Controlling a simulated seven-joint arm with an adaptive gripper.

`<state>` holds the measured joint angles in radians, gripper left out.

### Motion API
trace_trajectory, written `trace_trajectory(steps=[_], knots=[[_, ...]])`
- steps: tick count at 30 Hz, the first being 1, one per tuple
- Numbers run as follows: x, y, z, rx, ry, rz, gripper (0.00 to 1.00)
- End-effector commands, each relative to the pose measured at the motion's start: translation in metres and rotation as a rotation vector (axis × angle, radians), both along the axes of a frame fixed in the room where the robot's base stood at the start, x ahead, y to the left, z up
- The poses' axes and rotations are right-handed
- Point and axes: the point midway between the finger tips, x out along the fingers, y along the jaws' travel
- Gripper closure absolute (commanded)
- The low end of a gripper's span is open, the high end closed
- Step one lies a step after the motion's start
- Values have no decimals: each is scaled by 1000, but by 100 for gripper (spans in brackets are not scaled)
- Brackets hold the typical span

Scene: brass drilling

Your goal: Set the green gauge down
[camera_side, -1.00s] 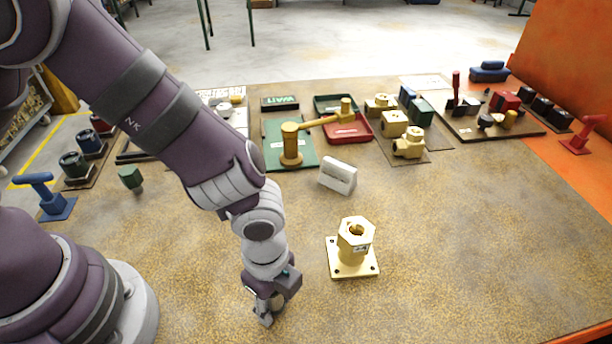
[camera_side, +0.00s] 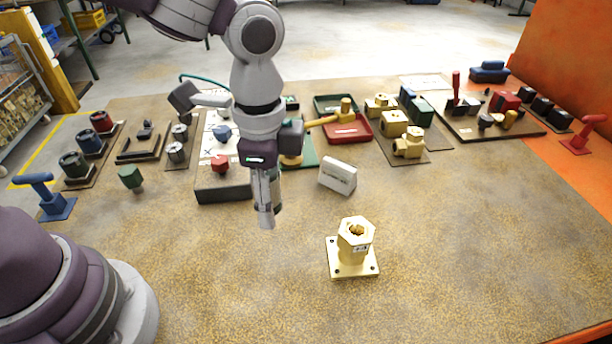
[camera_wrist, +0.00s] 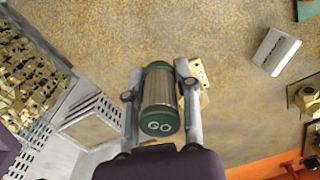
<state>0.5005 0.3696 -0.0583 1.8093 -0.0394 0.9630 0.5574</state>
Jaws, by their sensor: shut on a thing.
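My gripper (camera_side: 266,215) points down above the table, to the left of and behind the brass hex fitting. In the wrist view my gripper (camera_wrist: 160,82) is shut on the green gauge (camera_wrist: 160,105), a cylinder with a grey ribbed middle, green ends and "GO" on the near end. The gauge sits between the two fingers, clear of the table. In the side view the fingers mostly hide it.
The brass hex fitting (camera_side: 355,250) stands on its square flange. A white block (camera_side: 338,176) lies behind it. A dark-sided box (camera_side: 222,188) is behind my gripper, and a green knob-like piece (camera_side: 130,178) stands left. The front table is clear.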

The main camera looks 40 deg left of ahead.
Motion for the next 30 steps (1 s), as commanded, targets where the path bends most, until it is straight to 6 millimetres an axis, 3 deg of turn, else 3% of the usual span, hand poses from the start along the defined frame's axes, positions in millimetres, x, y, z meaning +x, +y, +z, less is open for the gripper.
trace_trajectory(steps=[3,6,9,13,24,26,30], knots=[[31,39,16,-2,-4,349,100],[50,76,31,-3,-4,649,100],[60,107,42,-2,-2,884,100],[64,129,50,-1,0,1050,100],[64,132,51,-2,0,1073,100],[63,126,49,-1,2,1035,100],[55,92,37,-2,5,803,100]])
